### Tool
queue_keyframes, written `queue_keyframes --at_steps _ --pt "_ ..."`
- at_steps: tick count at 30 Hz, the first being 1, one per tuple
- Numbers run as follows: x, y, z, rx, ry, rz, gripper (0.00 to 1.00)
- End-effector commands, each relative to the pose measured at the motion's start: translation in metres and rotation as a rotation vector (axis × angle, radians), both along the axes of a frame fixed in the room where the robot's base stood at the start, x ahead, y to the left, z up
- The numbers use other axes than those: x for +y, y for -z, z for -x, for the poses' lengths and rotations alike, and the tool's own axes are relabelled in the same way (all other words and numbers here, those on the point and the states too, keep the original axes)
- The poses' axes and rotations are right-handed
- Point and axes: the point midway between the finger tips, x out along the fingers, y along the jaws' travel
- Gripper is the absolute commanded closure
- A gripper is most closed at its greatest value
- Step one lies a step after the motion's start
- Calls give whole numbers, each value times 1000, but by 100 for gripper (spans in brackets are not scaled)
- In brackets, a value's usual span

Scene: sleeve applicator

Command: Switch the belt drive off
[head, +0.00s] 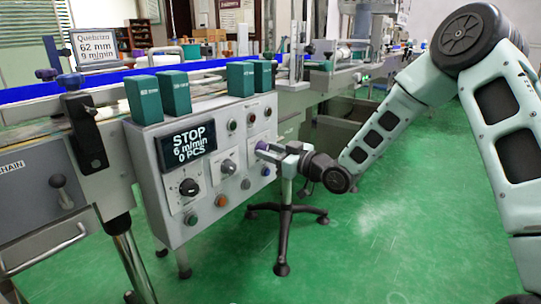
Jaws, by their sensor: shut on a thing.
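The grey control box (160,222) stands at centre left, with a front panel of knobs and buttons. Its dark display (188,145) reads "STOP", "6 m/min" and "0 PCS". My gripper (267,151) reaches in from the right and is shut on a small purple knob (261,146) at the panel's upper right. The fingers partly hide the knob, so its pointer and any label cannot be read. A black dial (189,187) is at lower left on the panel, and a grey knob (228,166) sits in the middle.
Green boxes (173,93) stand on the control box's top. Behind it runs a conveyor with a blue belt (40,92). A black-footed stand (285,225) is below my gripper. The green floor at right is clear.

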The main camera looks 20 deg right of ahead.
Motion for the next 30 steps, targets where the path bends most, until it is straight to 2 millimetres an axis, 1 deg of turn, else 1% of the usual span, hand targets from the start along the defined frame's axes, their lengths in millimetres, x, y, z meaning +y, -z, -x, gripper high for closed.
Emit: queue_keyframes --at_steps 4,30 --pt "1 3 1 -79 -2 107 87" --pt "1 6 1 -566 -1 776 87"
